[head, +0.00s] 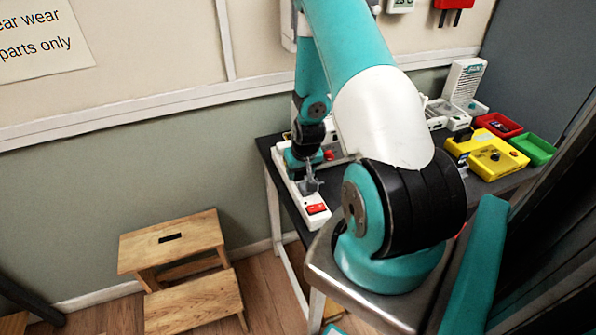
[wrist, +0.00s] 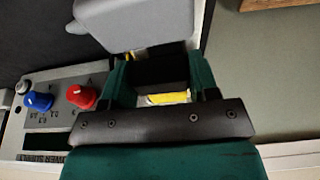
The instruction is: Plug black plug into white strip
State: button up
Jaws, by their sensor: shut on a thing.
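The white strip (head: 318,222) lies along the left edge of the dark table, with a red switch at its near end. My gripper (head: 309,183) is low over the strip in the head view; I cannot tell there whether it touches it. In the wrist view my gripper (wrist: 161,82) has its two dark green fingers on either side of a black block, which looks like the black plug (wrist: 160,70). The gripper is shut on it. The plug's prongs and any strip socket under it are hidden.
In the wrist view a grey panel with a blue knob (wrist: 39,101) and a red knob (wrist: 82,96) is at left. Yellow tester (head: 492,160), red tray (head: 499,124) and green tray (head: 535,149) are at the table's right. A wooden step stool (head: 172,243) stands on the floor.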

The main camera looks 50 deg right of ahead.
jog(key=shift+f, duration=0.15)
jog(key=o, duration=1.2)
jog(key=shift+s, duration=0.15)
jog(key=shift+a, duration=0.15)
jog(key=shift+a+f, duration=0.1)
jog(key=shift+a, duration=0.1)
jog(key=shift+c, duration=0.2)
jog(key=shift+o, duration=0.2)
jog(key=shift+a+r+p, duration=0.1)
jog(key=shift+r+p, duration=0.2)
jog(key=shift+r, duration=0.1)
jog(key=d+p+v, duration=0.1)
jog(key=p+v, duration=0.4)
jog(key=v, duration=0.2)
jog(key=shift+r, duration=0.3)
